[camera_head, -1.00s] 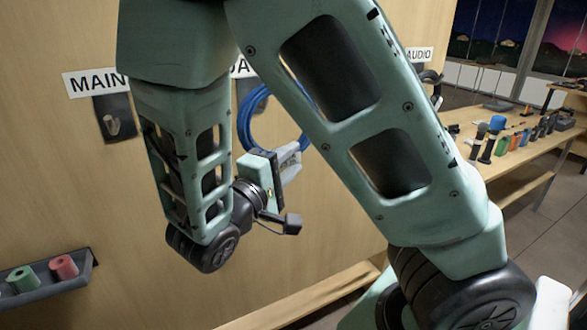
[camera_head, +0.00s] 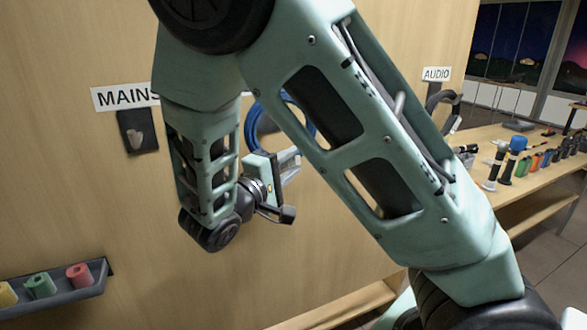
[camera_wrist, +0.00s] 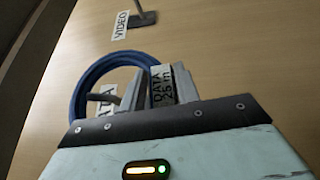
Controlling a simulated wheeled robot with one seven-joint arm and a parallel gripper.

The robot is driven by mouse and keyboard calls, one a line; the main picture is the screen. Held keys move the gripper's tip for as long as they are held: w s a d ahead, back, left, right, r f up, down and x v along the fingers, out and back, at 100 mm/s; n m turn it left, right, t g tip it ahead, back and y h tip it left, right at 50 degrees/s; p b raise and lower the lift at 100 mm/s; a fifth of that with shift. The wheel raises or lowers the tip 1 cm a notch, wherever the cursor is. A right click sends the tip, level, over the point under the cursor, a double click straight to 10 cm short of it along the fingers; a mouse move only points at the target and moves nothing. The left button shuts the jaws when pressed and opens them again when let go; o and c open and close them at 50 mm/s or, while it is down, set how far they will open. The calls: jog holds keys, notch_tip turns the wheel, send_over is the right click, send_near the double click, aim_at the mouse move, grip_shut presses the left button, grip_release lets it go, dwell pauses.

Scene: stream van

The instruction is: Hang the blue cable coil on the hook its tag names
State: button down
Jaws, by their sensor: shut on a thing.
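My gripper (camera_head: 287,162) is shut on the blue cable coil (camera_head: 252,125) and holds it close to the wooden wall. In the wrist view the coil (camera_wrist: 84,85) arches beyond the fingers (camera_wrist: 145,88), and its tag (camera_wrist: 160,86) reads "DATA 25 m". A wall label ending in "TA" (camera_wrist: 104,98) shows just left of the fingers, partly hidden. A grey rod beside it may be a hook; I cannot tell whether the coil is around it. In the head view my arm covers that part of the wall.
The MAINS label (camera_head: 125,97) and its bare hook (camera_head: 138,136) are at left. The AUDIO label (camera_head: 436,74) has a dark coil (camera_head: 440,100) below it. A VIDEO label (camera_wrist: 121,25) shows in the wrist view. A tape tray (camera_head: 60,295) and a cluttered table (camera_head: 525,180) flank the wall.

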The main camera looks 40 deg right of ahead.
jog(key=shift+w+d, duration=0.3)
jog(key=shift+w, duration=0.65)
jog(key=shift+w+d, duration=0.3)
jog(key=shift+w, duration=0.6)
jog(key=shift+f+b, duration=1.1)
jog(key=shift+f, duration=0.3)
jog(key=c, duration=0.9)
grip_release()
jog(key=shift+c, duration=0.2)
jog(key=shift+a, duration=0.15)
jog(key=b+v, duration=0.4)
jog(key=v, duration=1.3)
jog(key=s+a, duration=0.2)
jog(key=s, duration=0.6)
jog(key=shift+a, duration=0.25)
